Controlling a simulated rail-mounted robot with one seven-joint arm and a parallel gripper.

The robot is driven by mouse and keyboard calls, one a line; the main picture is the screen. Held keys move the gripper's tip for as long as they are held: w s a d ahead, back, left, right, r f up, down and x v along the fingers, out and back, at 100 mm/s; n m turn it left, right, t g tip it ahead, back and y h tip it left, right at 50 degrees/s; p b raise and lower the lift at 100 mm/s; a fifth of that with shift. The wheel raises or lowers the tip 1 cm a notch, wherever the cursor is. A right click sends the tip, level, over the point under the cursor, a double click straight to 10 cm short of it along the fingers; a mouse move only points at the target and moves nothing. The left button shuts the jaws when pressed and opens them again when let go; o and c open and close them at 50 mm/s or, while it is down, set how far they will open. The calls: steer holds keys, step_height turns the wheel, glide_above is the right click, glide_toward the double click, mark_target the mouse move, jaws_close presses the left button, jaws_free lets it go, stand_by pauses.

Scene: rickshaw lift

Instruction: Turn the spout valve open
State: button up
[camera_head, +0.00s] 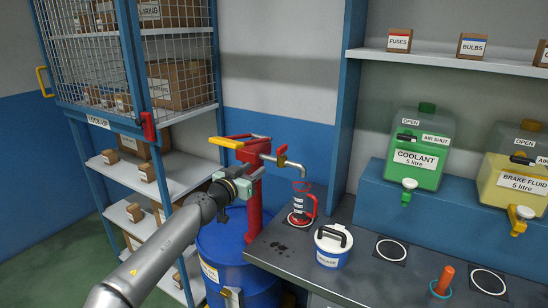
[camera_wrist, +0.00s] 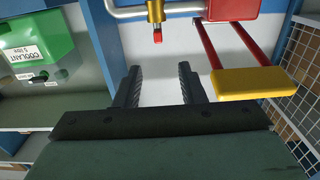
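The spout valve is a brass body with a small red handle, on the spout pipe (camera_head: 294,163) of a red drum pump (camera_head: 254,205). In the head view the valve (camera_head: 281,152) is right of the pump's top. In the wrist view the valve (camera_wrist: 156,14) is at the top edge, its red tip pointing down the picture, beyond the gap between my fingers. My gripper (camera_wrist: 160,75) is open and empty, apart from the valve. In the head view my gripper (camera_head: 238,184) is just left of the pump, its fingers hard to make out.
The pump's yellow-ended lever (camera_head: 226,142) also shows right of my fingers in the wrist view (camera_wrist: 255,82). The pump stands on a blue drum (camera_head: 235,250). A red-marked jug (camera_head: 300,205) sits under the spout on the bench (camera_head: 350,270). A wire cage (camera_head: 90,60) is at left.

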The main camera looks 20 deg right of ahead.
mark_target(278, 152)
steer(key=p+x, duration=0.6)
steer(key=x, duration=1)
steer(key=shift+d+r, duration=0.2)
steer(key=shift+d, duration=0.05)
steer(key=shift+w+d+f, duration=0.15)
steer(key=shift+w+d, duration=0.15)
steer(key=shift+d, duration=0.05)
jaws_close()
